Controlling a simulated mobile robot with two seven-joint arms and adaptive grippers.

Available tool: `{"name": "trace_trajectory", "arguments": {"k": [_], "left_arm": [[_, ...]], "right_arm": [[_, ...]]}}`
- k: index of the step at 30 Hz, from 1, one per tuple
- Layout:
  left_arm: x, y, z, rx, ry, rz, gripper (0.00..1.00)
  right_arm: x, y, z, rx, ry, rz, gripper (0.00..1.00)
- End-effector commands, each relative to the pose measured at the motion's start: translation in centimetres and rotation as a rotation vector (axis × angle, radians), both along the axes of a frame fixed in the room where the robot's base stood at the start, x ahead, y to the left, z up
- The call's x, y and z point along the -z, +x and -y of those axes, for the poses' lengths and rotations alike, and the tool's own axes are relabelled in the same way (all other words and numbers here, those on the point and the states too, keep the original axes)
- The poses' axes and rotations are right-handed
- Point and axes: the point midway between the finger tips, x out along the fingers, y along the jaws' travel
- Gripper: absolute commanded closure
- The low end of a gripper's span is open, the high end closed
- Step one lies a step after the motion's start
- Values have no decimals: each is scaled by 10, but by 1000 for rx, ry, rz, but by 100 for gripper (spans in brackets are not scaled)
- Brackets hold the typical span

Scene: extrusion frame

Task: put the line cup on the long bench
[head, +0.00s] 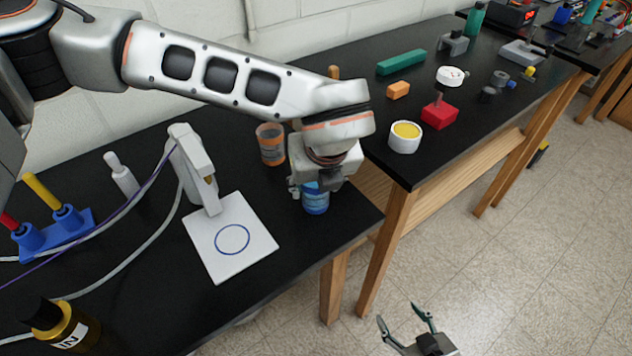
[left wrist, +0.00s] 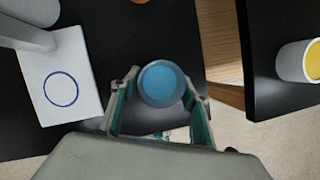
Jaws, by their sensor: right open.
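A small blue cup with bands around it (head: 316,200), which I take to be the line cup, is under my left gripper (head: 318,188) near the right end of the near bench (head: 330,235). In the left wrist view its round blue top (left wrist: 161,84) lies between the two fingers (left wrist: 161,92); whether they press on it I cannot tell. The long black bench (head: 480,150) stands to the right, across a gap. My right gripper (head: 408,322) is open and empty, low over the floor at the bottom of the head view.
A white stand (head: 245,258) with a blue ring lies left of the cup; an orange-banded jar (head: 270,145) stands behind it. On the long bench are a white cup with yellow inside (head: 404,138), a red block (head: 439,115) and an orange block (head: 398,89).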

Motion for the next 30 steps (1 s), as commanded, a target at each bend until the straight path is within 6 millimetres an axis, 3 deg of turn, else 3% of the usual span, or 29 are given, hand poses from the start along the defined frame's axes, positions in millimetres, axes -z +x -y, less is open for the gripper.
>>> {"name": "trace_trajectory", "arguments": {"k": [14, 30], "left_arm": [[-9, 0, 0, 0, 0, 3, 47], [-98, -37, 9, 1, -1, 2, 47]], "right_arm": [[-6, 2, 0, 1, 1, 6, 42], [-5, 1, 0, 2, 3, 4, 42]]}}
